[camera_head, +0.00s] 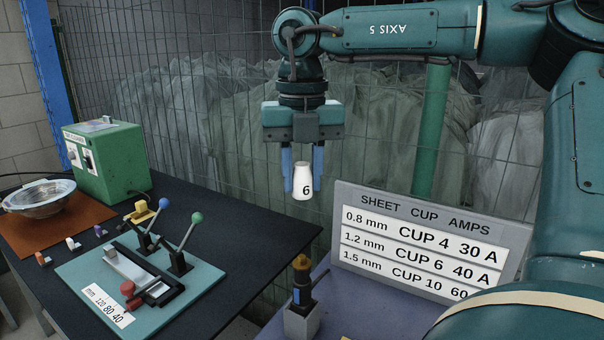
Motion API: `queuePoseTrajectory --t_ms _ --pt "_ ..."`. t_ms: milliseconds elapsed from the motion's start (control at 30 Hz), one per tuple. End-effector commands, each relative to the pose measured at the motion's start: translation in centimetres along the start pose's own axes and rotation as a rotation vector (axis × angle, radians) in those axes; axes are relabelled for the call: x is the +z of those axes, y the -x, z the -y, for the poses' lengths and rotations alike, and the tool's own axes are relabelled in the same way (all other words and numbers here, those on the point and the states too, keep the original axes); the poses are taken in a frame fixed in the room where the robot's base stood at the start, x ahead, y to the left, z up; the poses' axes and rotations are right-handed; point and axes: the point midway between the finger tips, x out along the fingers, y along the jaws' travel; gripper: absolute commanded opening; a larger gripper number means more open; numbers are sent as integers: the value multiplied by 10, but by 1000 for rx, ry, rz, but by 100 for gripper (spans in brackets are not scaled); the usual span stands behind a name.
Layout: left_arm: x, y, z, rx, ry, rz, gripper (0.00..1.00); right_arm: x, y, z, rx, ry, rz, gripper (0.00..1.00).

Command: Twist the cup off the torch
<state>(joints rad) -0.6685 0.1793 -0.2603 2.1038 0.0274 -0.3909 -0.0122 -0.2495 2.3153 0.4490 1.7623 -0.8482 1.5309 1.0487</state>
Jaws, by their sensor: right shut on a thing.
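My right gripper (303,176) hangs pointing down in the upper middle, in front of the wire fence. Its two blue fingers are shut on a white cup (303,184) marked 6, which is upright with its narrow end up. The torch (302,282) stands upright in a small grey holder (301,322) at the bottom middle. It has a dark body and an amber top. The cup is apart from the torch, well above it in the picture. My left gripper is out of view.
A sign (430,240) lists sheet, cup and amps behind the purple surface (385,312). On the dark table (255,235) at left are a teal clamp board (75,275), a green box (110,160), a metal bowl (40,197) and several small coloured pieces.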

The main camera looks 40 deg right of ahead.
Motion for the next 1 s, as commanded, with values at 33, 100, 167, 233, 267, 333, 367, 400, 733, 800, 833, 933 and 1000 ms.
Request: queuePoseTrajectory --t_ms 33,100,167,233,267,333,367,400,733,800,833,933,1000 --pt "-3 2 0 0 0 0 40 0 4 0 0 0 1 2" --pt "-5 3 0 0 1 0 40 0 7 0 0 0 1 2" --pt "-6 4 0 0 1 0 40 0 9 0 0 0 0 2" --pt "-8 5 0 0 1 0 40 0 12 0 0 0 0 2" --pt "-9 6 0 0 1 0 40 0 13 0 0 0 0 2" --pt "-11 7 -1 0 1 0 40 0 16 0 0 0 0 2" --pt "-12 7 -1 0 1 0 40 0 17 0 0 0 0 2" --pt "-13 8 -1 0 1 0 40 0 19 0 0 0 0 2" --pt "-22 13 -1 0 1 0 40 0 32 0 0 1 0 2" --pt "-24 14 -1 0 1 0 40 0 34 0 0 1 0 2" --pt "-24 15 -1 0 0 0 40 0 35 0 0 1 0 2" --pt "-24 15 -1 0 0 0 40 0 35 0 0 1 0 2" --pt "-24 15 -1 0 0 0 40 0 35 0 0 1 0 2"
